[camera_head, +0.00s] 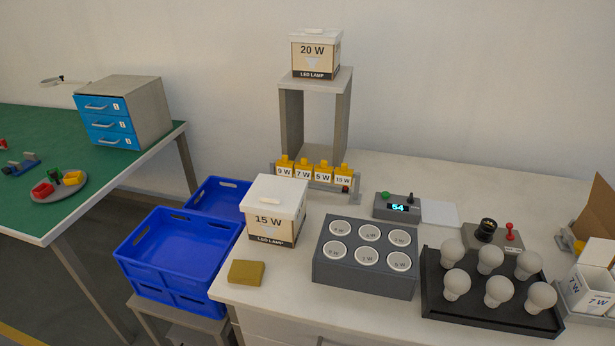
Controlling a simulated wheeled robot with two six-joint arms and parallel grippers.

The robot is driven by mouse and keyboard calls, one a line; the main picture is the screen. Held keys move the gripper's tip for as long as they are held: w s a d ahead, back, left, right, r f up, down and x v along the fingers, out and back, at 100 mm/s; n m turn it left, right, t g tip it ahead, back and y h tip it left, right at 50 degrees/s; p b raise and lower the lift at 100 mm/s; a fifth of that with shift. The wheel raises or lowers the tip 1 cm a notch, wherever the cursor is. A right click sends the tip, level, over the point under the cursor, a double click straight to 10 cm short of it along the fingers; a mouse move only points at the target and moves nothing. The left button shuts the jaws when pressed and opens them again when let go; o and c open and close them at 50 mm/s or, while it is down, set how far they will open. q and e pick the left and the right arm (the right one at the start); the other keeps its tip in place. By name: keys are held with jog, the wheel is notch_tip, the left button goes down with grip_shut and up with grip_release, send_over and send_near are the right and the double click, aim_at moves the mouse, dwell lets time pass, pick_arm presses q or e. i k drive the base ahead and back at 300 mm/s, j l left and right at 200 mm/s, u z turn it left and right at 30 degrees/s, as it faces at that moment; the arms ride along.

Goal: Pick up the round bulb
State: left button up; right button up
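Several white round-headed bulbs stand in two rows on a black tray (480,321) at the right of the white table. The front row has a left bulb (457,284), a middle bulb (498,291) and a right bulb (540,297). The back row has a left bulb (452,251), a middle bulb (490,257) and a right bulb (528,264). They look alike in shape at this size, so I cannot single out one round bulb. Neither of my grippers is in view.
A grey block (362,283) with several round sockets stands left of the tray. A tester (397,207) reading 54 and a box with a black socket (487,230) are behind. A 15 W carton (270,228), blue crates (180,253) and small open boxes (588,288) flank the area.

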aim_at(541, 295)
jog(key=z, duration=1.6)
